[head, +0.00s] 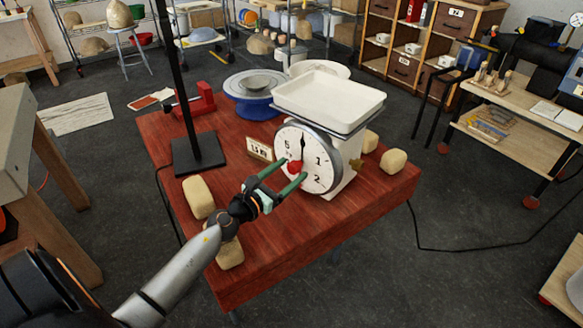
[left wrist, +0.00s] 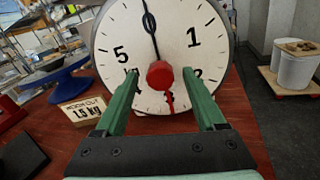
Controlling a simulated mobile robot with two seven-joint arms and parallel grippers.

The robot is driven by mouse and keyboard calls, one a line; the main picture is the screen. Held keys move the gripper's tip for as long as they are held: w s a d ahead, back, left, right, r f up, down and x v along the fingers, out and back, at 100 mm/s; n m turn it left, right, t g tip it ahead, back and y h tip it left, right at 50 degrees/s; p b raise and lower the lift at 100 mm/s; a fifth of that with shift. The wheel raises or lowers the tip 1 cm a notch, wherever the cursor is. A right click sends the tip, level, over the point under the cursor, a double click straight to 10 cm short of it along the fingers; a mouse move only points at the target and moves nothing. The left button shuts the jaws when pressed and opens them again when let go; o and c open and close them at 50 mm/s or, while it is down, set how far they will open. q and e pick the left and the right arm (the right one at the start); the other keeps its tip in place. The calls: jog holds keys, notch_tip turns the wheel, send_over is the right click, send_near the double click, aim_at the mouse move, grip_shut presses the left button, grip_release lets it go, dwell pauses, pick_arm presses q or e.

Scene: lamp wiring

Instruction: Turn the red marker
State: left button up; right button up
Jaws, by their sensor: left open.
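A red marker (head: 295,167) with a round knob and a thin pointer sits on the white dial (head: 321,174) of a weighing scale. In the left wrist view the red marker (left wrist: 160,75) is at the dial's centre, its pointer towards the bottom near 3. The black needle (left wrist: 150,25) points almost straight up. My left gripper (head: 281,178) is open in front of the dial. Its green fingers (left wrist: 165,92) stand either side of the red knob, with a gap on both sides. My right gripper is not in view.
A white pan (head: 328,100) tops the scale on the red wooden table (head: 275,265). A card reading 1.5 kg (left wrist: 82,110) stands left of the dial. Clay blocks (head: 198,196) lie around. A black stand (head: 198,152), red tool (head: 196,102) and blue turntable (head: 252,100) are farther back.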

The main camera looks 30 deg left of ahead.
pick_arm(q)
jog(key=shift+w+d, duration=0.1)
jog(key=shift+w, duration=0.55)
jog(key=shift+c, duration=0.3)
grip_shut()
dwell(0.7)
